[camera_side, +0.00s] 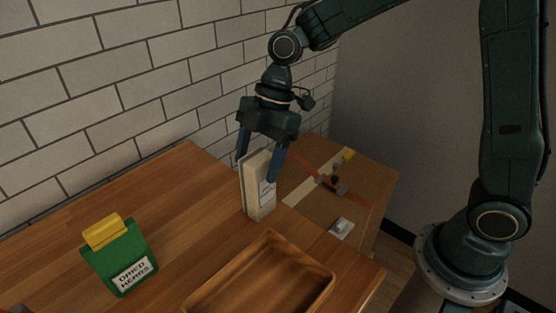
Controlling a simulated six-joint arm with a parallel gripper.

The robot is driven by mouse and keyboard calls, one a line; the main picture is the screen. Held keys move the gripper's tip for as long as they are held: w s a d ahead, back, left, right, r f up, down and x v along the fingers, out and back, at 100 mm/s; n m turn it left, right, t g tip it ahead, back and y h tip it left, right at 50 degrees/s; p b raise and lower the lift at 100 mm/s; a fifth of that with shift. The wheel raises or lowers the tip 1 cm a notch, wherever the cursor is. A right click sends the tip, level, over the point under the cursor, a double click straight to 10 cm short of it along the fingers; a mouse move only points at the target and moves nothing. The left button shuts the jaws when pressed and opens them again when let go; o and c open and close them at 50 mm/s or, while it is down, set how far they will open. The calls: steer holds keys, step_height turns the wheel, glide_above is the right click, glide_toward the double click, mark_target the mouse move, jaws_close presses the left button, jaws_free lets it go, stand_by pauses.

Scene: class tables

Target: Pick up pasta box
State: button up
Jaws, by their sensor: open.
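A pale, upright narrow box (257,196), which looks like the pasta box, stands on the wooden table near its back right edge. A small label shows on its right side, too small to read. My gripper (257,168) points down over the box. It is open, with one blue finger at the left of the box top and the other at the right. The fingertips reach a little below the top of the box. I cannot tell whether either finger touches it.
A wooden tray (205,300) lies in front of the box. A green box with a yellow top, labelled dried herbs (122,262), stands at the left. A cardboard carton (372,190) with small items stands behind to the right. A brick wall (120,90) rises behind the table.

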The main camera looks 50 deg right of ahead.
steer(key=shift+x, duration=1.2)
steer(key=c, duration=1.2)
steer(key=shift+c, duration=0.2)
steer(key=shift+r, duration=0.2)
step_height(320, 180, up, 20)
steer(key=shift+f, duration=0.2)
